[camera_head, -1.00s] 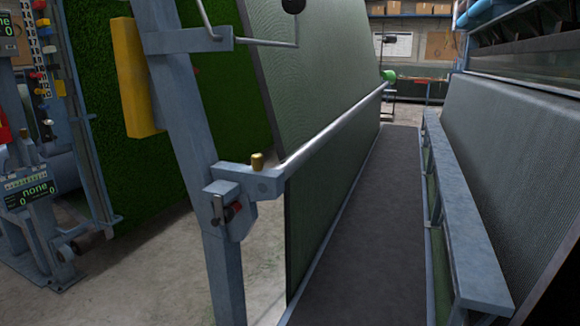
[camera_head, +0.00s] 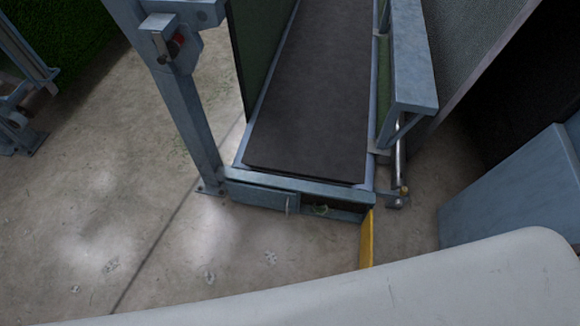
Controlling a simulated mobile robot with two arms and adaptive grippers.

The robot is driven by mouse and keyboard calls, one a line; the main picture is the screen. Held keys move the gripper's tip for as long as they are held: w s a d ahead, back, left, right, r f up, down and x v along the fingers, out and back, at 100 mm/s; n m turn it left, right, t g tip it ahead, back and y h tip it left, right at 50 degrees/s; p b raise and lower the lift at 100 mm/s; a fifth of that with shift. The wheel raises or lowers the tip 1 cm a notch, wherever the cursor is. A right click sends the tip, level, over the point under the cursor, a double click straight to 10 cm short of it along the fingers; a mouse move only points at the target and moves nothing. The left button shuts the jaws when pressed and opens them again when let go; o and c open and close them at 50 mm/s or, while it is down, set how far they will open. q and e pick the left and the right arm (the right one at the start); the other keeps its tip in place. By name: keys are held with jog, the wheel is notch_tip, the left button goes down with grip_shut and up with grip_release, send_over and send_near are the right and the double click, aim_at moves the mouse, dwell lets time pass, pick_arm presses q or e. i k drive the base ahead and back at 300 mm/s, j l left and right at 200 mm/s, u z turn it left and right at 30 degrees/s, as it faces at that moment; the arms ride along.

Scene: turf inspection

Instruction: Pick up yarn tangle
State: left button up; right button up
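A small green bit (camera_head: 319,209) shows in the low opening at the front end of the dark walkway. It may be the yarn tangle, but it is too small to tell. No other yarn tangle is clear in view. Neither of my grippers is in view.
The dark walkway (camera_head: 315,90) has a blue-grey metal frame, with a post (camera_head: 190,120) on its left and a yellow strip (camera_head: 366,240) at its front right corner. A blue-grey box-like panel (camera_head: 510,195) stands at right. The concrete floor (camera_head: 130,220) is mostly clear at left.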

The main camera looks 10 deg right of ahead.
aim_at(320, 208)
jog(key=z, duration=0.75)
jog(key=i+j+z, duration=0.15)
jog(key=j+z, duration=0.2)
jog(key=j, duration=0.4)
jog(key=j+z, duration=0.35)
jog(key=j, duration=0.4)
